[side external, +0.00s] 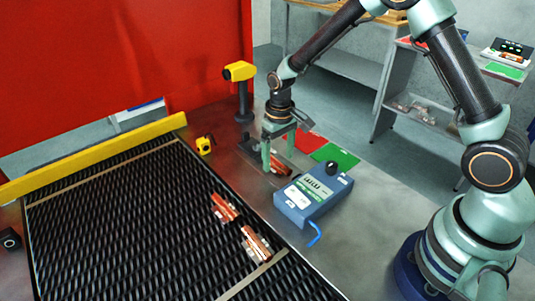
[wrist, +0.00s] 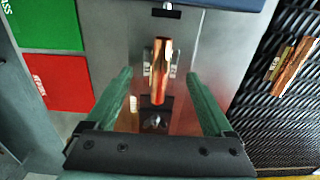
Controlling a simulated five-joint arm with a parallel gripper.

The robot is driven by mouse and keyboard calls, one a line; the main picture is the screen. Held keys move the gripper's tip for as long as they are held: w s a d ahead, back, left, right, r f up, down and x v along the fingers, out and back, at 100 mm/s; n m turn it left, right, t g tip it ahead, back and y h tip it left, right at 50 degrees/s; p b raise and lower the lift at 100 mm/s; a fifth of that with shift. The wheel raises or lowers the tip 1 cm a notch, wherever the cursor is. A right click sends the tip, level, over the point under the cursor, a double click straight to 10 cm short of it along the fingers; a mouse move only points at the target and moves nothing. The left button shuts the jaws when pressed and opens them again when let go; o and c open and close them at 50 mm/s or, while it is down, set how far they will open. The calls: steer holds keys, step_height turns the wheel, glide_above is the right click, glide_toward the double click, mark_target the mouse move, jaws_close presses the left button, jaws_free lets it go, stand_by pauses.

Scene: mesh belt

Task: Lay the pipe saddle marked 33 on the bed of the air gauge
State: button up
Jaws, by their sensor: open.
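My gripper (wrist: 158,100) is open, pointing down, with its green fingers on either side of a copper pipe saddle (wrist: 161,70). Gaps show between the saddle and both fingers. In the side view my gripper (side external: 279,152) is beside the blue air gauge (side external: 312,195), and that saddle (side external: 281,166) shows by the fingers. The saddle's lower end in the wrist view meets or overlaps a dark block with a round silver part (wrist: 154,122); I cannot tell whether it rests on it. Two other copper saddles (side external: 225,208) (side external: 257,243) lie on the mesh belt. No number 33 is readable.
The mesh belt (side external: 110,225) has a yellow rail (side external: 95,157) along its far side. A yellow-headed device (side external: 240,88) stands behind my gripper. Red (side external: 307,142) and green (side external: 335,155) patches lie behind the gauge. A small yellow object (side external: 205,145) sits near the belt corner.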

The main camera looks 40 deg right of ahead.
mark_target(279, 162)
steer(key=s+d+r+t, duration=0.1)
steer(key=s+r, duration=0.2)
steer(key=r, duration=0.7)
steer(key=s+r+t, duration=0.1)
steer(key=s+r, duration=0.1)
steer(key=r, duration=0.7)
steer(key=s+d+r+t, duration=0.2)
steer(key=s+r+t, duration=0.1)
steer(key=s, duration=0.7)
steer(key=shift+s+r+t, duration=0.3)
steer(key=shift+r, duration=0.05)
